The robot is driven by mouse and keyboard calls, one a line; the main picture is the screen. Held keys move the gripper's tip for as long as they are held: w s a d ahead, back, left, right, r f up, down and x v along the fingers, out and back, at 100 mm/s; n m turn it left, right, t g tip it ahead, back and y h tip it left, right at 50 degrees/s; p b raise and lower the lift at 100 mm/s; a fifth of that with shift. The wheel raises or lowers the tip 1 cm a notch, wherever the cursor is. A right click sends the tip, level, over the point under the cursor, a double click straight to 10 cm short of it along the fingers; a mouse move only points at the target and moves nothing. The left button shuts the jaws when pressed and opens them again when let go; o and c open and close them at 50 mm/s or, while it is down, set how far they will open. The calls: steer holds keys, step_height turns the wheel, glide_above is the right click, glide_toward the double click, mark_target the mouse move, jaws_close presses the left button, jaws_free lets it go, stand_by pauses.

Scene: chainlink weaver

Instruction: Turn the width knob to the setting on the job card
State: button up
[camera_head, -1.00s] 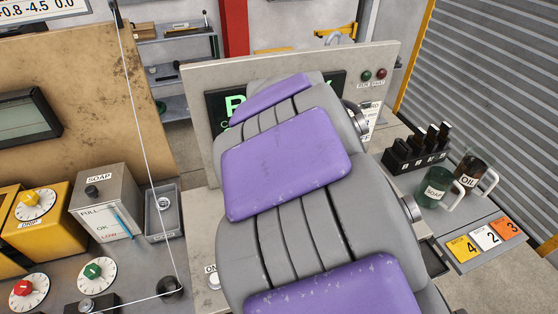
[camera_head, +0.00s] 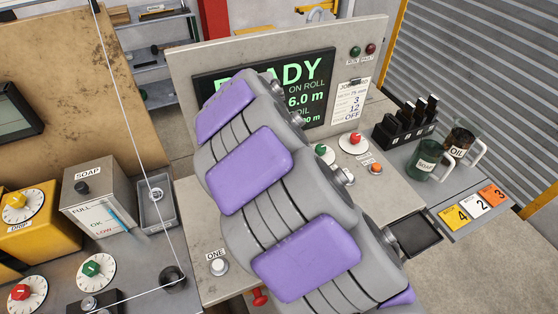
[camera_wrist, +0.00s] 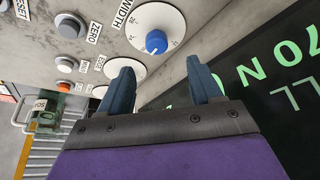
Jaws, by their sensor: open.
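The blue width knob (camera_wrist: 156,41) sits on a white dial (camera_wrist: 172,24) labelled WIDTH in the wrist view. My gripper (camera_wrist: 162,80) is open and empty, its two dark fingers pointing toward the knob and apart from it. The knob lies just beyond the fingertips, between them. In the head view my arm hides the width knob and the fingers. The job card (camera_head: 351,101) hangs on the right of the panel. Its top line seems to read 75 mm, with 3, 12 and OFF below; the print is small.
The READY screen (camera_head: 315,88) is partly behind my arm. A black rack (camera_head: 405,135) and soap mug (camera_head: 427,160) stand farther right.

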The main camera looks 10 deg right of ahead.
steer(key=x, duration=0.3)
steer(key=b+x, duration=0.1)
steer(key=x, duration=0.4)
steer(key=shift+d+f, duration=0.3)
steer(key=shift+d, duration=0.05)
steer(key=shift+w+a+f, duration=0.15)
steer(key=shift+a+f, duration=0.05)
steer(key=shift+f, duration=0.05)
steer(key=shift+d, duration=0.4)
steer(key=shift+c, duration=1.4)
steer(key=c, duration=0.8)
